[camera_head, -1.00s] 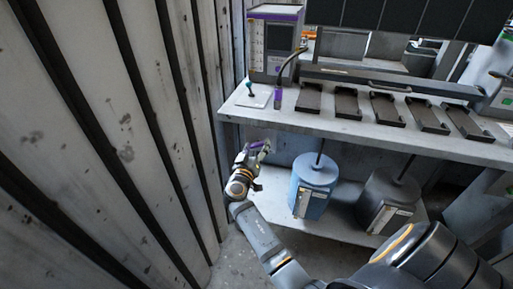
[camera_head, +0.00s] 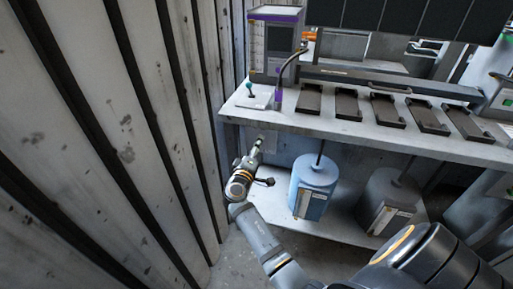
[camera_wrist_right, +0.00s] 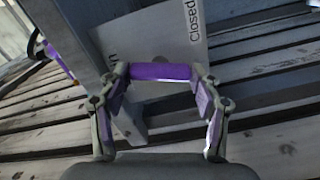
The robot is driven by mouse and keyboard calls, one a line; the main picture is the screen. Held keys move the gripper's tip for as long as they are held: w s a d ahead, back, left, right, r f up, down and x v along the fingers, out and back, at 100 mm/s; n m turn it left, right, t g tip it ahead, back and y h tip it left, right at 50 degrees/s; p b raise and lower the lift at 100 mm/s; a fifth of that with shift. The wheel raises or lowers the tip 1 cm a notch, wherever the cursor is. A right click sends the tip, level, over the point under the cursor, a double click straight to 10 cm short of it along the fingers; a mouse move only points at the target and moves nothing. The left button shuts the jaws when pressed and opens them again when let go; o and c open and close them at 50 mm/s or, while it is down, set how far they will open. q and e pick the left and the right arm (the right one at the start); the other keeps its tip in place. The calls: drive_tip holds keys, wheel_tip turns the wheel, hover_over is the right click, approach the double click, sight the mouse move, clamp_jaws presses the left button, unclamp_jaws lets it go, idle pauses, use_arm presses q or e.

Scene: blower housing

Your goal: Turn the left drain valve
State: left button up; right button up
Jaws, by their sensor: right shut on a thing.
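My right gripper (camera_wrist_right: 160,74) is shut on a purple bar-shaped valve handle (camera_wrist_right: 161,72) in the right wrist view, one finger at each end of it. Behind the handle is a grey plate (camera_wrist_right: 160,35) with the word "Closed" and part of another word. In the head view my right gripper (camera_head: 257,147) is small, below the left end of the grey bench, near a pale plate (camera_head: 262,138). The handle cannot be made out there. My left gripper is not in view.
A blue tank (camera_head: 314,176) and a grey tank (camera_head: 389,190) stand on the lower shelf, right of my right gripper. The ribbed wall (camera_head: 110,140) is close on the left. The bench (camera_head: 380,135) with several black trays is above.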

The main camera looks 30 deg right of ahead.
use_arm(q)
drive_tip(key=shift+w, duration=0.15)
use_arm(e)
drive_tip(key=shift+n, duration=0.6)
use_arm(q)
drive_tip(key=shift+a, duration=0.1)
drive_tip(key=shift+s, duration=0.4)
use_arm(e)
drive_tip(key=o, duration=1.2)
drive_tip(key=shift+c, duration=0.2)
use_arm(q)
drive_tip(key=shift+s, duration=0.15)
